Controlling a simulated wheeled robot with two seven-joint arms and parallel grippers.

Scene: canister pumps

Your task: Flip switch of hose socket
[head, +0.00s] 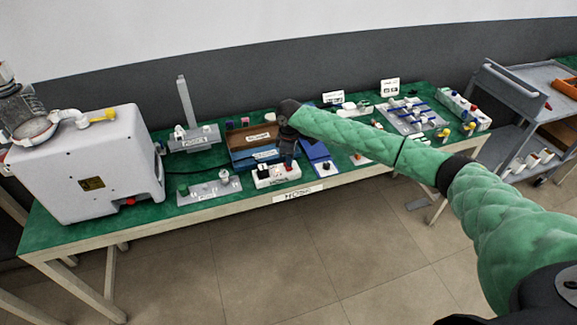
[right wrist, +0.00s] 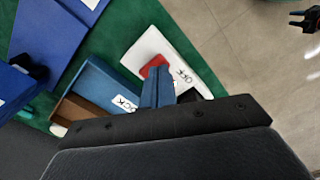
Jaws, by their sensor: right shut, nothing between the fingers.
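A white socket block (head: 277,175) with a red switch (head: 289,166) stands near the front edge of the green table. In the right wrist view the block (right wrist: 183,55) carries an "OFF" label, and the red switch (right wrist: 154,62) is partly hidden behind my fingers. My right gripper (head: 289,160) points down at the switch end of the block. Its fingers (right wrist: 157,86) are shut and empty, at or just above the switch; I cannot tell whether they touch it. I cannot tell which way the switch is tipped.
A blue-and-brown open box (head: 240,135) stands behind the block, and a blue block (head: 319,156) stands to its right. A grey plate with knobs (head: 209,190) lies to its left, beside a large white machine (head: 95,160). A grey cart (head: 515,95) stands at far right.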

